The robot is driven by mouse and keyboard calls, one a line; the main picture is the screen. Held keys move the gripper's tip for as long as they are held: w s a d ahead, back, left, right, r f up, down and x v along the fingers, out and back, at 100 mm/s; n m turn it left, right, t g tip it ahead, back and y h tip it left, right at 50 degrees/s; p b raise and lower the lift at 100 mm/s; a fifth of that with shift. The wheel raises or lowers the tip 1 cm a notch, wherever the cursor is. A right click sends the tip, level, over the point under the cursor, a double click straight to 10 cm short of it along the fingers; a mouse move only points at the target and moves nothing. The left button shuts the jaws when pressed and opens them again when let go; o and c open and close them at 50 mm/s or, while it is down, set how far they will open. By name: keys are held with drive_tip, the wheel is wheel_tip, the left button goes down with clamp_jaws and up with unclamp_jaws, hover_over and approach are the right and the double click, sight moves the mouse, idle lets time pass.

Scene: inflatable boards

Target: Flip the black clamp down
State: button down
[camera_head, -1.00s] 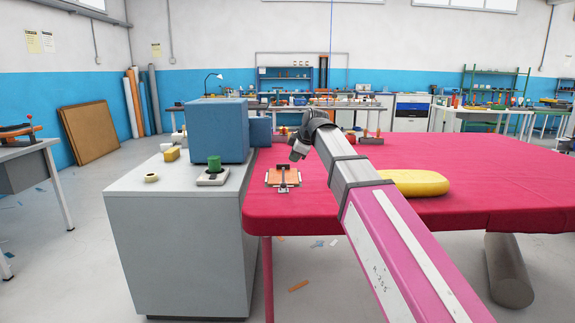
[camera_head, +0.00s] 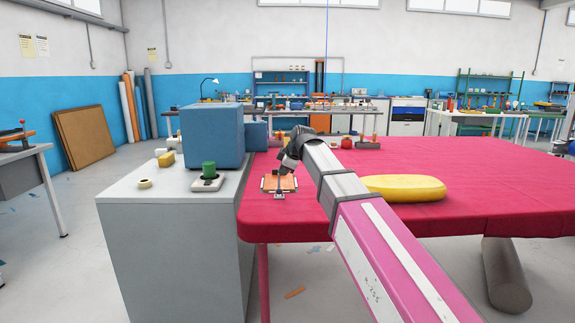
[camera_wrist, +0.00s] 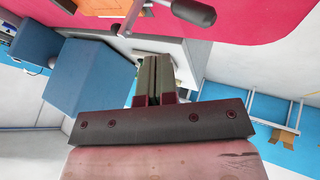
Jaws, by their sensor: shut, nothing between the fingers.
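The clamp sits on an orange-and-white board (camera_head: 266,184) at the left end of the red table. In the wrist view its dark, rounded handle end (camera_wrist: 194,12) and a silver metal rod (camera_wrist: 134,14) show at the top edge; the rest is cut off. In the head view the clamp is small, and its exact lever angle is hard to tell. My gripper (camera_wrist: 157,62) is shut and empty, with its fingers side by side. The handle end lies beyond the fingertips, apart from them. In the head view my gripper (camera_head: 287,165) is just above the board.
A grey cabinet (camera_head: 165,240) with a blue box (camera_head: 212,135) and a green cylinder (camera_head: 208,169) stands to the left. A yellow inflatable (camera_head: 405,188) lies right of my arm. The red table (camera_head: 480,170) is mostly clear toward the right.

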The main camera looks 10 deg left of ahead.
sight(279, 186)
drive_tip(key=x, duration=0.3)
drive_tip(key=shift+w+f, duration=0.1)
drive_tip(key=shift+f, duration=0.05)
drive_tip(key=w, duration=0.2)
drive_tip(key=w+a, duration=0.1)
drive_tip(key=shift+a+f, duration=0.1)
drive_tip(key=shift+f, duration=0.3)
drive_tip(key=shift+w+a+f, duration=0.1)
drive_tip(key=shift+w, duration=0.4)
